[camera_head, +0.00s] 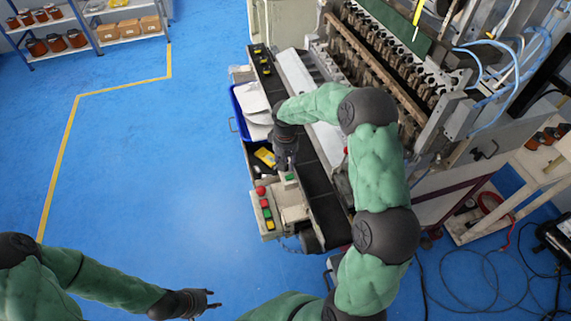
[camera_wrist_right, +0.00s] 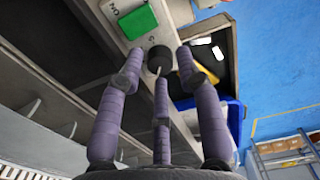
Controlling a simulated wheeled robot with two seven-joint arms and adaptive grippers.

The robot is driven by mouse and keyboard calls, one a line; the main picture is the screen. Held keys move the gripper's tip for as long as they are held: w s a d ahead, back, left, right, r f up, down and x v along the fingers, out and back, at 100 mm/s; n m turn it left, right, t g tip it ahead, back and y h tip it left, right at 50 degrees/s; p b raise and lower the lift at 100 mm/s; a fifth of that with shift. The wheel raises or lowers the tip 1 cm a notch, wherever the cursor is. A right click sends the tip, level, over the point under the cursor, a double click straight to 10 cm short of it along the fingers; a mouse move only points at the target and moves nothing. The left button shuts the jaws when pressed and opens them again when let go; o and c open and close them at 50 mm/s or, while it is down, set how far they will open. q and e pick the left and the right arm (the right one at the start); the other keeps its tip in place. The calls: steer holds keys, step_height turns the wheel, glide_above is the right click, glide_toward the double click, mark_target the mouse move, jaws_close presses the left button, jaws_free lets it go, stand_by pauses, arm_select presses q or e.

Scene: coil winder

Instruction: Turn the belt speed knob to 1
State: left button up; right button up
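The belt speed knob (camera_wrist_right: 159,58) is a small black round knob on the pale control strip beside the conveyor belt, next to a green button (camera_wrist_right: 137,20). A light mark shows on the knob, but I cannot read its setting. My right gripper (camera_wrist_right: 159,65) has its three fingers spread around the knob, with gaps visible at the sides; contact is unclear. In the head view my right gripper (camera_head: 287,164) is over the strip beside the belt and hides the knob. My left gripper (camera_head: 212,299) is open and empty over the floor at the lower left.
The dark conveyor belt (camera_head: 318,196) runs alongside the coil winder (camera_head: 385,60). A blue bin (camera_head: 238,112) stands left of the belt. A button box with red, green and yellow buttons (camera_head: 266,213) is at the near end. The blue floor at left is clear.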

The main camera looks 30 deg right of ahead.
steer(key=shift+f, duration=0.45)
jaws_close()
steer(key=shift+n+p, duration=0.5)
steer(key=shift+n, duration=1.7)
jaws_free()
